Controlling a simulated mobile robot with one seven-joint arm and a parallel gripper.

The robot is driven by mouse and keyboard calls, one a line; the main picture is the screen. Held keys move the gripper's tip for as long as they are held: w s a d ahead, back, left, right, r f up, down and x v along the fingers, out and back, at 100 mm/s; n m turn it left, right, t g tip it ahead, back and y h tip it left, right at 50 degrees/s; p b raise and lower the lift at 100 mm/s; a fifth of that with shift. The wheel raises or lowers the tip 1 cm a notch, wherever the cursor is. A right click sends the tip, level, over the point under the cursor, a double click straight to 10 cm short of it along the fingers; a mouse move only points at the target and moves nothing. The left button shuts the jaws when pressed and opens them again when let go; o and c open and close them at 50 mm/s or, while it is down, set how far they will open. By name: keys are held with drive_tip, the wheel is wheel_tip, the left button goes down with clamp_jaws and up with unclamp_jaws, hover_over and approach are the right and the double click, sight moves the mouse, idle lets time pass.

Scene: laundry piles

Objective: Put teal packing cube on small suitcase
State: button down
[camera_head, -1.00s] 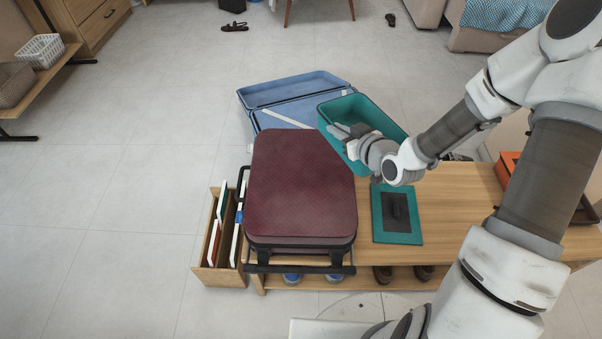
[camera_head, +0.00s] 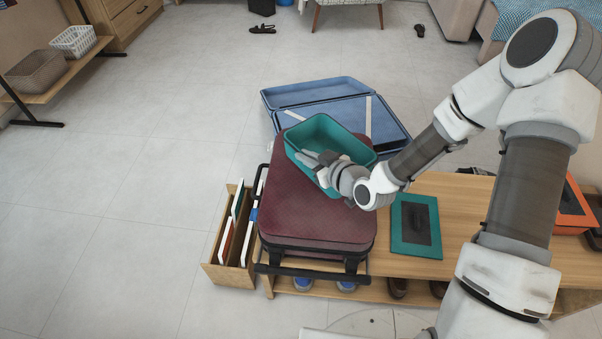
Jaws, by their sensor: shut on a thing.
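The teal packing cube (camera_head: 335,130) is an open, box-shaped container with rounded corners. My gripper (camera_head: 325,161) is shut on its near side wall; my fingers partly hide that wall. The small suitcase (camera_head: 312,222) is maroon with dark trim and lies flat on the wooden bench. The cube is over the far half of the suitcase in this view and hides part of its top. I cannot tell whether the cube touches the suitcase or hangs just above it.
An open blue suitcase (camera_head: 378,122) lies behind the bench. A flat teal panel with a dark centre (camera_head: 415,226) lies on the wooden bench (camera_head: 454,204), right of the maroon suitcase. A wooden file box (camera_head: 228,272) stands at the bench's left. Open floor lies left.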

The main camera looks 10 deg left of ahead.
drive_tip(key=shift+s+a+f+b, duration=0.1)
drive_tip(key=shift+a+f+b, duration=0.2)
drive_tip(key=shift+f, duration=0.5)
drive_tip(key=shift+w+a+f+b, duration=0.1)
drive_tip(key=shift+a+f+b, duration=0.15)
drive_tip(key=shift+f, duration=0.6)
drive_tip(key=shift+s+a+f+b, duration=0.1)
drive_tip(key=shift+a+f+b, duration=0.2)
drive_tip(key=shift+f, duration=0.5)
drive_tip(key=shift+d, duration=0.1)
drive_tip(key=shift+f, duration=0.15)
drive_tip(key=c, duration=1)
unclamp_jaws()
